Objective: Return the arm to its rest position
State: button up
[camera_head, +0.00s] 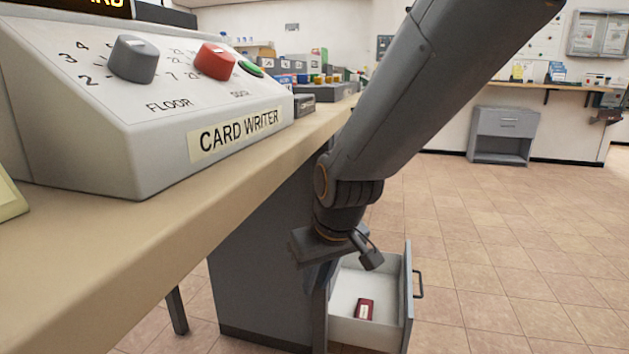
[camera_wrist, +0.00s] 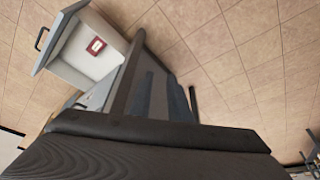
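My gripper (camera_head: 320,278) hangs at the end of my arm, beside the desk's grey pedestal and just left of the open drawer. In the wrist view my gripper (camera_wrist: 162,76) shows two dark fingers with a gap between them and nothing held. My arm (camera_head: 415,95) reaches down from the upper right past the desk edge. The fingers are partly hidden by the wrist in the head view.
The drawer (camera_head: 408,285) stands open with a small red card-like item (camera_head: 365,309) inside. A card writer (camera_head: 150,115) sits on the desk (camera_head: 130,235). A grey cabinet (camera_head: 503,135) stands at the far wall. The tiled floor to the right is clear.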

jog(key=s+a+r+n+g, duration=0.1)
jog(key=s+r+g, duration=0.1)
jog(key=s, duration=1)
jog(key=s+a+r+g, duration=0.1)
jog(key=s+r+g, duration=0.1)
jog(key=s, duration=0.9)
jog(key=d+r+m+p, duration=0.2)
jog(key=d+r+p, duration=0.5)
jog(key=p, duration=0.6)
jog(key=d+r+m+h+p, duration=0.1)
jog(key=d+r+p, duration=0.5)
jog(key=r+p, duration=0.6)
jog(key=d+r+m+h+p, duration=0.1)
jog(key=d+r+m+p, duration=0.2)
jog(key=d+r+p, duration=0.4)
notch_tip(320, 180, up, 3)
jog(key=p, duration=0.6)
jog(key=shift+d+p, duration=0.35)
jog(key=shift+p, duration=0.05)
